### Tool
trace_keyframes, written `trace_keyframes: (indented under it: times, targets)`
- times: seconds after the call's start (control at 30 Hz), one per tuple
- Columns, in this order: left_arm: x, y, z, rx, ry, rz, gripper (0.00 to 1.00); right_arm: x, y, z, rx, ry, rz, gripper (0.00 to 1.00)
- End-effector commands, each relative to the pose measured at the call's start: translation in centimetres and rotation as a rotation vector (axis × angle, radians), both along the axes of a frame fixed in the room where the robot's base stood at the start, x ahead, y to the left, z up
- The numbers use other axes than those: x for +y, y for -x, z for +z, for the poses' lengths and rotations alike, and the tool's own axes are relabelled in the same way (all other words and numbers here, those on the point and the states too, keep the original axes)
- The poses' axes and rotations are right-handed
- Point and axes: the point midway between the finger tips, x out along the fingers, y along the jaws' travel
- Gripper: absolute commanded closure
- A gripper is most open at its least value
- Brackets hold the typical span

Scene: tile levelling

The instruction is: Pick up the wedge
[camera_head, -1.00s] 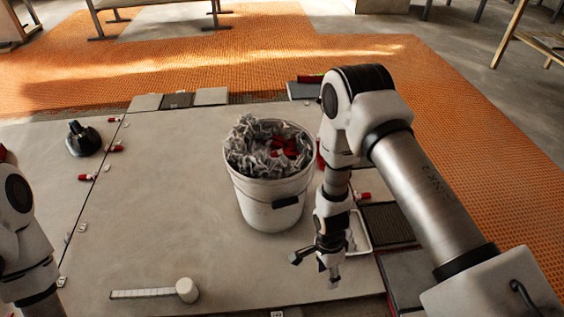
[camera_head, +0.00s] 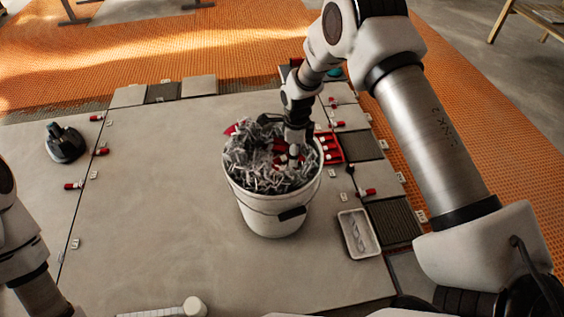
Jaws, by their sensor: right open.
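Several red wedges sit in white clips along the tile seams, such as one on the left (camera_head: 74,185) and one on the right (camera_head: 366,192). More red pieces lie among grey and white scraps in the white bucket (camera_head: 265,215); they are partly buried, so I cannot tell their exact shape. My right gripper (camera_head: 290,155) is open over the right part of the bucket's mouth, close to the red pieces. Its fingertips are hard to make out against the scraps. My left arm shows at the left edge, but its gripper is out of view.
A red tray (camera_head: 331,148) stands behind the bucket on the right. A white tray (camera_head: 358,236) lies right of the bucket. The large tile is clear left of the bucket.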

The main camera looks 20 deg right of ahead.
Motion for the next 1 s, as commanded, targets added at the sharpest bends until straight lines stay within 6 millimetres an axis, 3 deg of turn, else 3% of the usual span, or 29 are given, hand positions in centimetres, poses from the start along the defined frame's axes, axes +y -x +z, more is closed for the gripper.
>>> trace_keyframes:
  times: [0.03, 0.4, 0.67, 0.8, 1.0]
  targets:
    - [0.0, 0.1, -0.7, 0.001, 0.0, 0.0, 0.52, 0.0, 0.1, -1.3, 0.004, 0.0, 0.0, 0.48]
    - [0.0, 0.1, -4.0, 0.001, 0.0, 0.0, 0.52, -0.3, 0.6, -7.0, 0.004, 0.0, 0.0, 0.48]
    - [0.0, 0.0, -3.8, 0.0, 0.0, 0.0, 0.52, -0.2, 0.6, -7.1, 0.002, 0.0, 0.001, 0.48]
    - [0.0, 0.0, -3.8, 0.0, 0.0, 0.0, 0.52, -0.2, 0.6, -7.1, 0.002, 0.0, 0.001, 0.93]
    - [0.0, 0.0, -3.8, 0.001, 0.0, 0.0, 0.52, -0.2, 0.6, -7.1, 0.002, 0.0, 0.001, 0.94]
